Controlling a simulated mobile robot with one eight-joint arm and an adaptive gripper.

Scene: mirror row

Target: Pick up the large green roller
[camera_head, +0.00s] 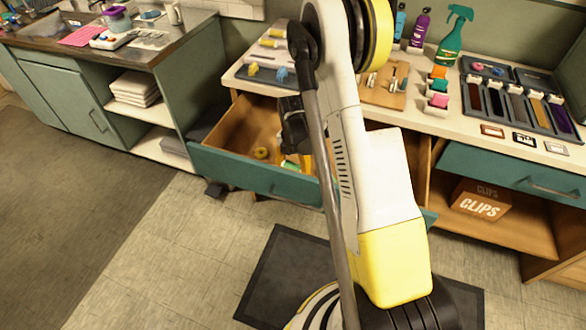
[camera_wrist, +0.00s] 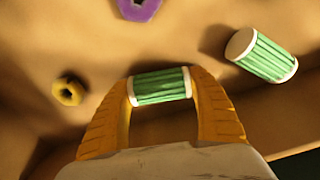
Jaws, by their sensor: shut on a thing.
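My gripper (camera_wrist: 162,85) has its yellow fingers on both ends of a green-striped roller (camera_wrist: 161,86) with white ends, in the open drawer (camera_head: 240,170). A second green-striped roller (camera_wrist: 262,54) lies to the right in the wrist view, apart from my fingers. It looks about as big in the picture though it seems farther away, so it may be the larger one. I cannot tell whether the held roller is clear of the drawer floor. In the head view my arm hides most of the gripper; a bit of green (camera_head: 290,165) shows beside it.
A yellow ring (camera_wrist: 68,91) and a purple ring (camera_wrist: 139,8) lie in the drawer; the yellow one also shows in the head view (camera_head: 261,153). The drawer wall runs close below the second roller. The counter above holds bottles and a divided tray (camera_head: 518,97).

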